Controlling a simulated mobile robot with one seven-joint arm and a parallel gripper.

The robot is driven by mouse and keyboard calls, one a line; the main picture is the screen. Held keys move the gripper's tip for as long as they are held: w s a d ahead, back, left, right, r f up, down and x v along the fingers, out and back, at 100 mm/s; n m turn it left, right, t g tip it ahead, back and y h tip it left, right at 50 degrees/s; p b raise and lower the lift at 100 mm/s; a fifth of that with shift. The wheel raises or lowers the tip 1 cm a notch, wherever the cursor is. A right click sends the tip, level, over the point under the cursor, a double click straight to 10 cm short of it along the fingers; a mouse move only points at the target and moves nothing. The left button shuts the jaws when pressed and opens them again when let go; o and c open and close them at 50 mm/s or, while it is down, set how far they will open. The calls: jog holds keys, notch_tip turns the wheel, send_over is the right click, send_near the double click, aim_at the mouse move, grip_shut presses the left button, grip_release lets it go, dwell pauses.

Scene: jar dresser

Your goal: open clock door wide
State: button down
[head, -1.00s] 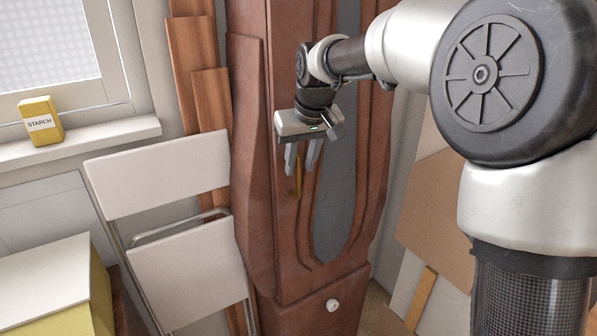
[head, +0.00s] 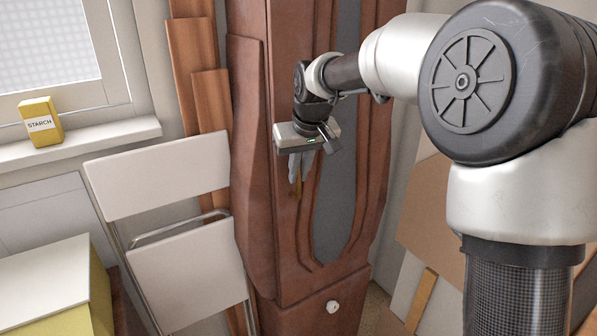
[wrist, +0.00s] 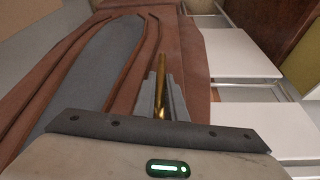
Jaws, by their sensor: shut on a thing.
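The tall brown wooden clock case stands in the middle of the head view. Its door (head: 284,235) has a long grey glass panel (head: 336,190) with a rounded lower end and looks closed or nearly so. A slim brass handle (head: 298,186) stands upright on the door's left part. My gripper (head: 296,178) is at this handle, with its fingers closed around it. In the wrist view the brass handle (wrist: 161,80) runs between the two grey fingers, which hide part of it.
A white folding chair (head: 185,260) stands close at the clock's left. Wooden boards (head: 205,100) lean behind it. A yellow starch box (head: 41,122) sits on the windowsill. A small white knob (head: 332,306) is on the clock's base. Brown panels (head: 440,215) lean at the right.

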jog(key=shift+s+d, duration=0.1)
jog(key=s+d+b, duration=0.3)
jog(key=s+d, duration=0.4)
jog(key=d, duration=0.3)
jog(key=s+d+n+g+y+p, duration=0.2)
jog(key=d+n, duration=0.7)
jog(key=d, duration=1.8)
jog(key=shift+p, duration=1)
jog(key=shift+r, duration=0.1)
jog(key=c, duration=1.8)
grip_release()
jog(key=shift+s, duration=0.1)
jog(key=v, duration=0.5)
jog(key=p+v, duration=0.1)
jog(key=v, duration=0.5)
jog(key=p+v, duration=0.1)
jog(key=v, duration=0.5)
jog(key=shift+w+d+r, duration=0.1)
jog(key=shift+w+d, duration=0.15)
jog(key=shift+d, duration=0.1)
